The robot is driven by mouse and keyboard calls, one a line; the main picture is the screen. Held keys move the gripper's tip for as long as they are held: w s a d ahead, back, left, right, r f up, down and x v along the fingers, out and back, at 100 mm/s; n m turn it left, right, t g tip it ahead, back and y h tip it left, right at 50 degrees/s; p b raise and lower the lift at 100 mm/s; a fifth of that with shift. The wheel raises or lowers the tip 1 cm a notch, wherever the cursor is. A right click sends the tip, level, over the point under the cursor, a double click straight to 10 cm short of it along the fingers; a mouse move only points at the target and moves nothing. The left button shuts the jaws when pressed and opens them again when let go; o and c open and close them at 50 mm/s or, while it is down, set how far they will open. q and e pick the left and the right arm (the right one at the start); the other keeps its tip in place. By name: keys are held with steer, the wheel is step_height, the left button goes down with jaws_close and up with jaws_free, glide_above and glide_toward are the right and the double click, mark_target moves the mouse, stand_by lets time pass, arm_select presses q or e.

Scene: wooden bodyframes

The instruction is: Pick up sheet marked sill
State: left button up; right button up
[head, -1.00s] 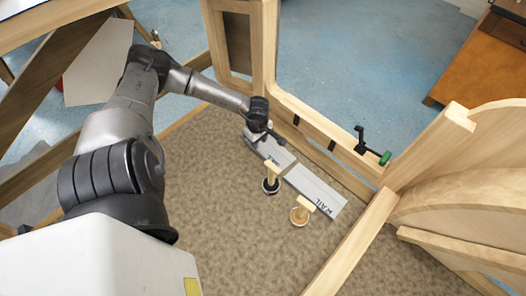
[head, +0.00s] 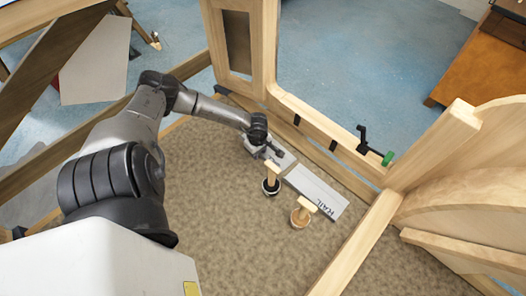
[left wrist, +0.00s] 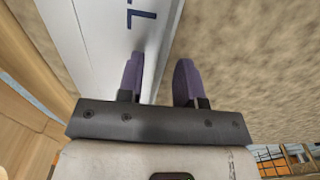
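A pale grey sheet (head: 287,163) lies on the carpet beside the wooden frame's lower rail, largely hidden by my left gripper in the head view. In the left wrist view this sheet (left wrist: 105,35) shows part of dark lettering, two L-like strokes; the full word is cut off. My left gripper (head: 277,153) is low at the sheet. In the left wrist view its purple fingers (left wrist: 160,80) stand apart, one over the sheet near its edge, the other over carpet. Contact cannot be told. A second sheet, marked RAIL (head: 316,190), lies in line to the right. My right gripper is not in view.
Two wooden-handled tools stand in front of the sheets, one with a dark base (head: 271,181) and one brown (head: 301,213). A wooden beam (head: 357,243) bounds the right. Carpet at front centre is clear.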

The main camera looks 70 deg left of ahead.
arm_select(q)
jaws_close()
stand_by(0.5)
